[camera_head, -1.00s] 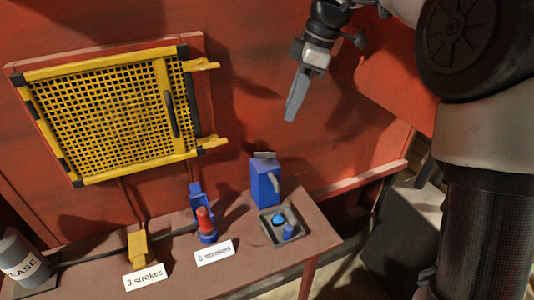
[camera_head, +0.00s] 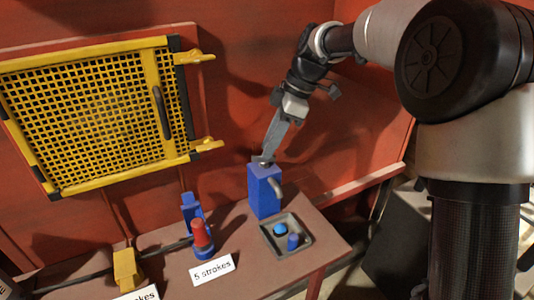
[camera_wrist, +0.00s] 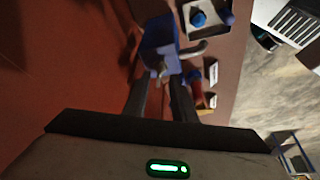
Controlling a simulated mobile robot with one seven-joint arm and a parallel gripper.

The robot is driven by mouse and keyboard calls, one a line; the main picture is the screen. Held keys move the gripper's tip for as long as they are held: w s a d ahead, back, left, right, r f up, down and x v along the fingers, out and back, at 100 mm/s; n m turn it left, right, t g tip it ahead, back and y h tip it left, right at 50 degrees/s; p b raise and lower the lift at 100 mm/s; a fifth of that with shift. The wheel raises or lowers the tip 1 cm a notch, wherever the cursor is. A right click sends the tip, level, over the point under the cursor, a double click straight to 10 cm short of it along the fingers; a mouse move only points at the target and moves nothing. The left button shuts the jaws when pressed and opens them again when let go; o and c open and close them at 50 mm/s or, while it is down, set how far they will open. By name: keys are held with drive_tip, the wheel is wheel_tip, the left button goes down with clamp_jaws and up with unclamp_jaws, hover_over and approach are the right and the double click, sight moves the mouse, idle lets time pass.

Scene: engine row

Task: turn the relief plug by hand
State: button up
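A blue box-shaped unit (camera_head: 264,191) stands on the bench with a curved grey handle (camera_head: 275,187) on its side. A small grey piece, seemingly the relief plug, sits on its top; it shows in the wrist view (camera_wrist: 157,68). My gripper (camera_head: 267,157) points down at the top of this unit. In the wrist view its two fingers (camera_wrist: 158,88) are apart, with the grey piece near their tips. I cannot tell whether they touch it.
A grey tray (camera_head: 304,251) with a blue dome and a blue cylinder is right of the unit. A yellow mesh gate (camera_head: 95,110) is on the red wall behind.

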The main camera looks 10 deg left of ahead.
drive_tip(key=shift+x, duration=1)
clamp_jaws()
